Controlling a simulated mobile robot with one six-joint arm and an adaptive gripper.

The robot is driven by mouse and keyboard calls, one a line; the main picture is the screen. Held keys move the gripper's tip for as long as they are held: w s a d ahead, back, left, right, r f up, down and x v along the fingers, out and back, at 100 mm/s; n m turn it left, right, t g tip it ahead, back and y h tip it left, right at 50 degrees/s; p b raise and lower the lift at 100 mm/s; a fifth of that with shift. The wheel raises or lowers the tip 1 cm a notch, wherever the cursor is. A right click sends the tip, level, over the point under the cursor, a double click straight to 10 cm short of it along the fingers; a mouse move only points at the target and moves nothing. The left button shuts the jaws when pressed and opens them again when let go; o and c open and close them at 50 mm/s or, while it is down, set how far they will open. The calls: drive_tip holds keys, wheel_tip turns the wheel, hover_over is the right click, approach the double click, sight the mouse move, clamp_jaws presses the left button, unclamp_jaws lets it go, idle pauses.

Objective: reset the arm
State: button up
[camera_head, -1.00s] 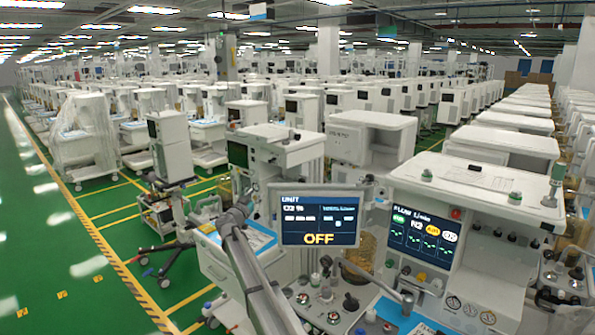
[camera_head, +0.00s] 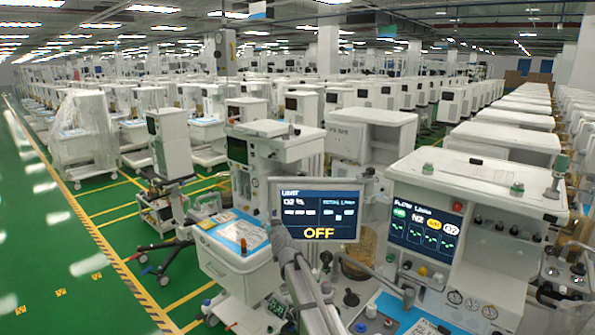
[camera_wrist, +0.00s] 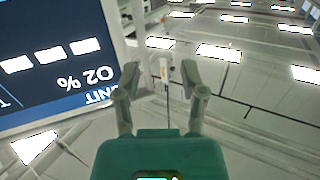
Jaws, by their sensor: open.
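My gripper (camera_wrist: 161,80) shows in the wrist view with its two grey fingers spread apart and nothing between them. Its green body fills the bottom middle of that view. The monitor reading OFF (camera_head: 318,207) stands in front of me on a cart, and my grey arm (camera_head: 307,288) rises to its lower left corner. The same monitor (camera_wrist: 50,60) appears upside down and large at the left of the wrist view, close to the left finger. I cannot make out the gripper in the head view. The gap between finger and screen is unclear.
A cart with a gauge panel and second screen (camera_head: 427,232) stands close on the right. A white drawer cart with a blue top (camera_head: 238,268) is left of my arm. Green floor (camera_head: 75,250) is open at far left. Rows of wrapped carts fill the back.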

drive_tip(key=s+d+f+g+h+b, duration=0.1)
drive_tip(key=s+d+f+g, duration=0.5)
drive_tip(key=s, duration=0.4)
drive_tip(key=s+d+f+g+h+b, duration=0.1)
drive_tip(key=s+d+f+g, duration=0.2)
drive_tip(key=s+d+f, duration=0.55)
drive_tip(key=s+d+f+m+g+h, duration=0.1)
drive_tip(key=s+d+f+g, duration=0.1)
drive_tip(key=s+d, duration=0.2)
drive_tip(key=s+d+f+m+g+h+b, duration=0.1)
drive_tip(key=s+d, duration=0.3)
drive_tip(key=s, duration=0.7)
drive_tip(key=s+d+f+m+g+h, duration=0.1)
drive_tip(key=s+d+f+g, duration=0.2)
drive_tip(key=s, duration=0.4)
drive_tip(key=shift+s+d+m+g+h, duration=0.4)
drive_tip(key=shift+d+g, duration=0.1)
drive_tip(key=shift+d, duration=0.1)
drive_tip(key=shift+w+a+f, duration=0.1)
drive_tip(key=shift+w+a, duration=0.05)
